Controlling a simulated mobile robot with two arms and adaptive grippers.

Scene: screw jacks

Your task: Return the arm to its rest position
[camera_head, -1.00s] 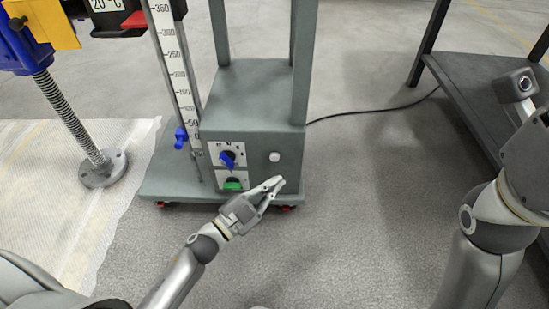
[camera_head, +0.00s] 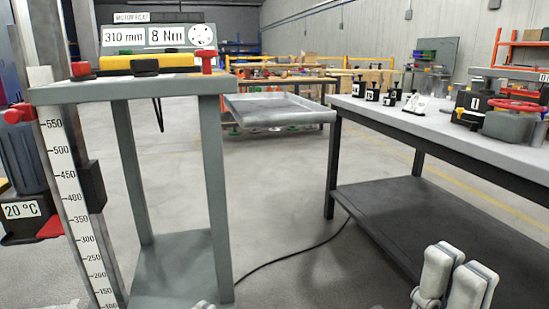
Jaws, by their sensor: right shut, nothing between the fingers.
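My right gripper (camera_head: 458,258) shows at the bottom right edge, pointing up, its light grey fingers shut and empty. It is in front of the dark lower shelf of the workbench and clear of any object. Only a small light tip (camera_head: 203,304), apparently of my left gripper, shows at the bottom edge in front of the grey machine's base; the rest of that arm is out of view, and its jaws cannot be judged.
The grey machine frame (camera_head: 215,180) stands at left with a height scale (camera_head: 75,210) and a display (camera_head: 158,36) reading 310 mm and 8 Nm. A workbench (camera_head: 440,132) with jacks stands at right. A black cable (camera_head: 290,257) crosses the open floor between.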

